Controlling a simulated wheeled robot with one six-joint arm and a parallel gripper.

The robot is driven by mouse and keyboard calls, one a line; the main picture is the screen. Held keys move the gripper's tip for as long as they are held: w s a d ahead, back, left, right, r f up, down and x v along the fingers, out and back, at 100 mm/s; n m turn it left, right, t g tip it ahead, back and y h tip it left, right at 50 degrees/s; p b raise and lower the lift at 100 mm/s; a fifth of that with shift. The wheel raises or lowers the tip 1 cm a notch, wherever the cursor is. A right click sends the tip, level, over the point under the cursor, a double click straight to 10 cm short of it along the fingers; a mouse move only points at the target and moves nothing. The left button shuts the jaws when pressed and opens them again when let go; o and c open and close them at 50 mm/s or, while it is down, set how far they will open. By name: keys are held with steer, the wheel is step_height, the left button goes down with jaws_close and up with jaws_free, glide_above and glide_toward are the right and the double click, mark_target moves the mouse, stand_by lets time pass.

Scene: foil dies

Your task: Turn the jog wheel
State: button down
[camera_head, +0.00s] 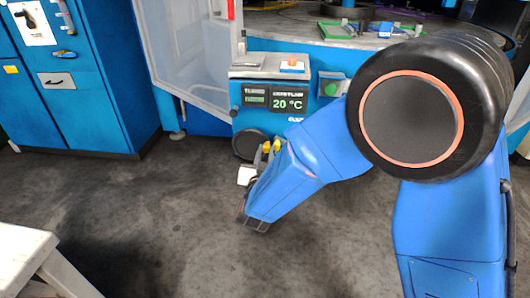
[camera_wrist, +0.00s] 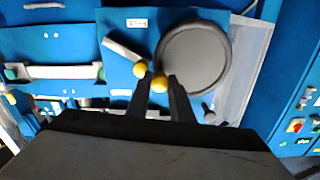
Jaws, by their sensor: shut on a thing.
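The jog wheel is a dark round disc on the front of a blue machine. It shows low on the front in the head view (camera_head: 246,143) and upper middle in the wrist view (camera_wrist: 193,58). My gripper (camera_head: 264,153) is at the wheel's right side in the head view. Two yellow round pieces (camera_wrist: 140,70) show by the fingertips. The exact contact is partly hidden by the fingers.
A display reading 20 °C (camera_head: 289,101) sits above the wheel, with an orange-red button (camera_head: 292,65) and a green button (camera_head: 331,88) nearby. A blue cabinet (camera_head: 80,80) stands left. A white stool (camera_head: 30,255) is at lower left. The grey floor between is clear.

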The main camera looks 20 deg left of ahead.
steer(key=shift+d+f+m, duration=0.1)
steer(key=shift+f+m, duration=0.15)
steer(key=shift+m, duration=0.15)
steer(key=c, duration=1.6)
jaws_free()
steer(key=shift+o, duration=0.2)
steer(key=shift+s, duration=0.1)
steer(key=v, duration=1.7)
steer(key=shift+d, duration=0.15)
